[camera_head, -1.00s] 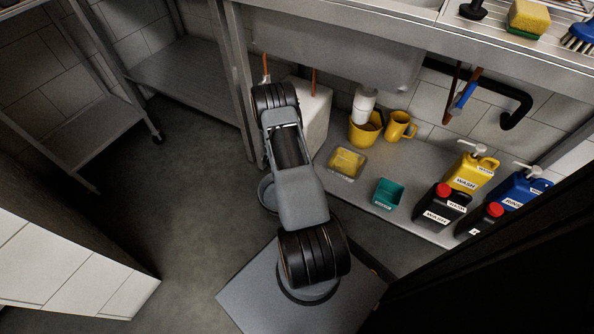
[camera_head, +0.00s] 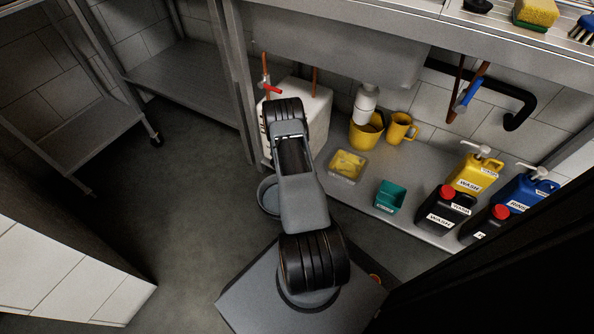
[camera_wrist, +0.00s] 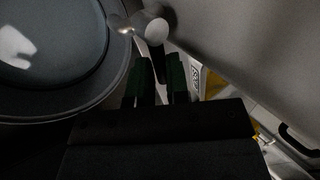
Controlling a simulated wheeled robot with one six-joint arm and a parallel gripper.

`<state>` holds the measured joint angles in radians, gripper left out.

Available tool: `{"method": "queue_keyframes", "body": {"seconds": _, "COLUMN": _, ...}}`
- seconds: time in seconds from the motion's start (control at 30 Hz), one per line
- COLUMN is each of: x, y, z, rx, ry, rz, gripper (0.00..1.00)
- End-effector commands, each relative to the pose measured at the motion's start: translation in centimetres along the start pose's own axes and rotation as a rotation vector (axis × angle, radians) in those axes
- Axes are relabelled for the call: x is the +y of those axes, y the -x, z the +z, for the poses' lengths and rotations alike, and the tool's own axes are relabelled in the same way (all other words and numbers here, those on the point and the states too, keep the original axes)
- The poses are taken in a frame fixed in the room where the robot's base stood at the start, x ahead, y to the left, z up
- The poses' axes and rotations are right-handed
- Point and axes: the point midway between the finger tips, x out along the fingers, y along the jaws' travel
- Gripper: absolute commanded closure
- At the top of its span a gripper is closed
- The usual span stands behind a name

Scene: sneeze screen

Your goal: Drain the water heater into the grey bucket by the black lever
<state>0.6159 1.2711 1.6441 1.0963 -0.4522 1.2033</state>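The grey bucket (camera_head: 268,196) stands on the floor, partly hidden by my arm. In the wrist view, the bucket (camera_wrist: 100,92) fills the upper left, with a pale patch inside it. The white water heater (camera_head: 318,112) stands under the sink, partly behind my arm; its pale wall (camera_wrist: 235,50) slants across the wrist view. A metallic drain tap (camera_wrist: 150,27) with a round end sits just beyond my fingertips. My gripper (camera_wrist: 160,70) has green-padded fingers apart, with a dark shape between them. I cannot tell if that is the black lever. The head view hides the gripper.
A red-handled valve (camera_head: 271,88) is on a copper pipe above the heater. A yellow bucket (camera_head: 364,136), a sponge box (camera_head: 347,166), a teal tub (camera_head: 389,196) and several jugs stand on the low shelf to the right. The floor at left is clear.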

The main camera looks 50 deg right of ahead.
Motion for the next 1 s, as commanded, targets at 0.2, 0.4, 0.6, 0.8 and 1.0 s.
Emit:
{"method": "queue_keyframes", "body": {"seconds": 0.2, "x": 0.01, "y": 0.01, "z": -0.01, "rx": 0.0, "ry": 0.0, "rz": 0.0, "gripper": 1.0}}
{"method": "queue_keyframes", "body": {"seconds": 0.4, "x": -0.03, "y": -0.3, "z": -0.13, "rx": -0.021, "ry": 0.033, "rz": -0.001, "gripper": 1.0}}
{"method": "queue_keyframes", "body": {"seconds": 0.6, "x": -0.25, "y": -0.29, "z": -0.17, "rx": -0.056, "ry": 0.085, "rz": 0.001, "gripper": 1.0}}
{"method": "queue_keyframes", "body": {"seconds": 0.8, "x": -0.3, "y": -0.21, "z": -0.16, "rx": -0.058, "ry": 0.089, "rz": 0.001, "gripper": 1.0}}
{"method": "queue_keyframes", "body": {"seconds": 1.0, "x": -0.3, "y": -0.21, "z": -0.16, "rx": -0.058, "ry": 0.089, "rz": 0.0, "gripper": 0.75}}
